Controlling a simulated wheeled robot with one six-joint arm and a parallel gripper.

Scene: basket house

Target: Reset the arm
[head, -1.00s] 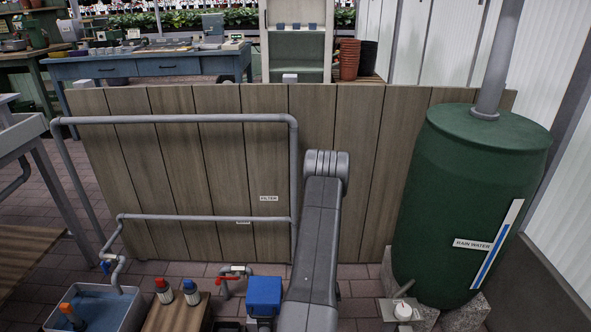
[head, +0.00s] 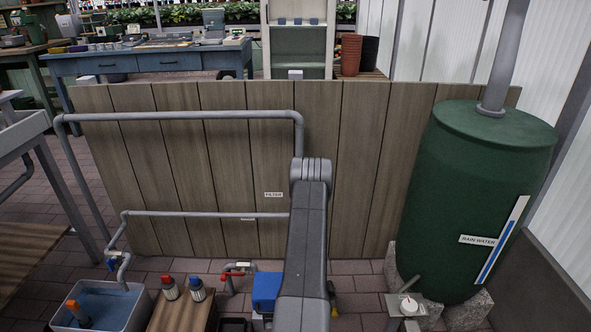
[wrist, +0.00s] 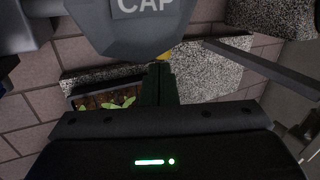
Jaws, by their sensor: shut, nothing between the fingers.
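My gripper (wrist: 160,82) shows in the wrist view with its dark fingers together and nothing between them. A grey piece marked CAP (wrist: 145,20) fills the top of that view, just beyond the fingertips; I cannot tell whether they touch. In the head view my grey arm stands upright in front of the wooden panel, and my gripper is hidden behind it.
A green rain water barrel (head: 480,200) stands at the right. A grey pipe frame (head: 200,116) runs along the wooden panel (head: 350,170). A blue box (head: 266,288), a wooden crate (head: 182,312) with two bottles and a water tub (head: 105,305) stand low in front.

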